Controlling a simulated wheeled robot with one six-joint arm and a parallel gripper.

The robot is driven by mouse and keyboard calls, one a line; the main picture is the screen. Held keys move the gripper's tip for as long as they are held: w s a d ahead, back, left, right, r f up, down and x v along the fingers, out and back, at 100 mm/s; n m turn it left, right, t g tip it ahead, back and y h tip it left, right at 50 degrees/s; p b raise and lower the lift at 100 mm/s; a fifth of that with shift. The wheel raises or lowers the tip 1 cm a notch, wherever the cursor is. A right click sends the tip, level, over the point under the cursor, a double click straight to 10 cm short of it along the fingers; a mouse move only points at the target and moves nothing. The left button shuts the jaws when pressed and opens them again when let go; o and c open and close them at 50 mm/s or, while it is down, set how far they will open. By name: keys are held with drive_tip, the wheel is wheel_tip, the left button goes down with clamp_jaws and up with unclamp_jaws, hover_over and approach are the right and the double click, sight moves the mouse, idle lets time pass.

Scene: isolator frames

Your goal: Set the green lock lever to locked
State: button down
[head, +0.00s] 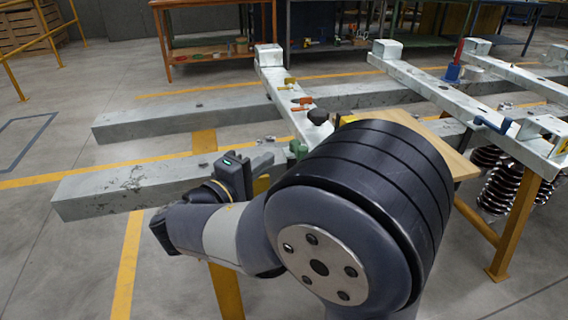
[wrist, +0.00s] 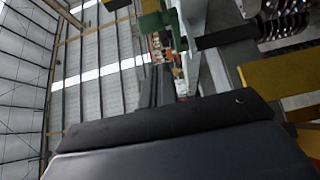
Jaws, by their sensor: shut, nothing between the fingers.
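The green lock lever (head: 298,149) is on the near end of the middle white frame beam (head: 290,106), partly hidden behind my arm in the head view. A green part, which looks like this lever, shows near the top of the wrist view (wrist: 151,24). My gripper (head: 266,161) is just left of the green lever, with its fingers pointing toward it. It is shut and empty. I cannot tell whether the fingers touch the lever. The lever's exact angle is not clear.
Yellow (head: 290,83) and orange (head: 302,104) levers and a black knob (head: 318,116) sit farther along the same beam. A wooden board (head: 455,155) is right of my arm. Open floor is at left.

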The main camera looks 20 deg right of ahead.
sight(300, 156)
drive_tip(key=shift+s+d+b, duration=0.1)
drive_tip(key=shift+d+b, duration=0.35)
drive_tip(key=shift+d, duration=1.75)
drive_tip(key=shift+s+d+f+b, duration=0.1)
drive_tip(key=shift+s+d+b, duration=0.1)
drive_tip(key=shift+d+b, duration=0.25)
drive_tip(key=shift+s+d+b, duration=0.15)
drive_tip(key=shift+d+b, duration=0.05)
drive_tip(key=shift+d, duration=0.35)
drive_tip(key=shift+s+d, duration=0.1)
